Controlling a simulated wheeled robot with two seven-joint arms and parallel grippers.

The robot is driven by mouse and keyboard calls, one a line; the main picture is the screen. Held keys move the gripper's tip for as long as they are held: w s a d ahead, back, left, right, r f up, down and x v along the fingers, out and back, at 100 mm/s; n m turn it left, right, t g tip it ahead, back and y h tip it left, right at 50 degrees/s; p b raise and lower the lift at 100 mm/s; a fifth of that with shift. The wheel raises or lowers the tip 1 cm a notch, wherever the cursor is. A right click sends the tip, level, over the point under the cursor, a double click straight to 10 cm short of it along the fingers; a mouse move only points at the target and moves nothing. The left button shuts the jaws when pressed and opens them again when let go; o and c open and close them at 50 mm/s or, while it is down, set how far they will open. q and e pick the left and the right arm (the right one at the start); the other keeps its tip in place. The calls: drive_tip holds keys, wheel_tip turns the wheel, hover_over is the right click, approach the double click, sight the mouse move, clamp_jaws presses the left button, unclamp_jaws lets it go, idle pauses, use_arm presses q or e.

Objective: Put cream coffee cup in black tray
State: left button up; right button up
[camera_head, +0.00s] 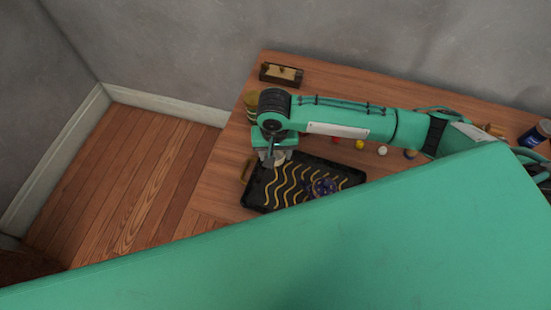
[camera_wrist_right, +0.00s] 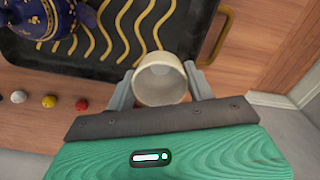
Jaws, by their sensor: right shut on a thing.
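The cream coffee cup (camera_wrist_right: 160,80) is between the fingers of my right gripper (camera_wrist_right: 160,92), with its open mouth toward the wrist camera. My right gripper also shows in the head view (camera_head: 273,158), shut on the cup, over the left end of the black tray (camera_head: 258,193). The tray has gold wavy lines and a gold handle. In the wrist view the cup overlaps the edge of the tray (camera_wrist_right: 190,30); I cannot tell whether its base touches the tray. My left gripper is not in view.
A blue and gold teapot (camera_head: 325,187) stands on the tray. Small red (camera_head: 337,139), yellow (camera_head: 360,144) and white (camera_head: 382,151) balls lie behind it. A wooden box (camera_head: 281,74) is at the table's back left, and a blue can (camera_head: 533,136) at the right.

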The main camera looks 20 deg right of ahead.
drive_tip(key=shift+f, duration=2.4)
drive_tip(key=o, duration=0.7)
drive_tip(key=shift+f, duration=0.1)
wheel_tip(320, 180, up, 12)
drive_tip(key=shift+a, duration=0.15)
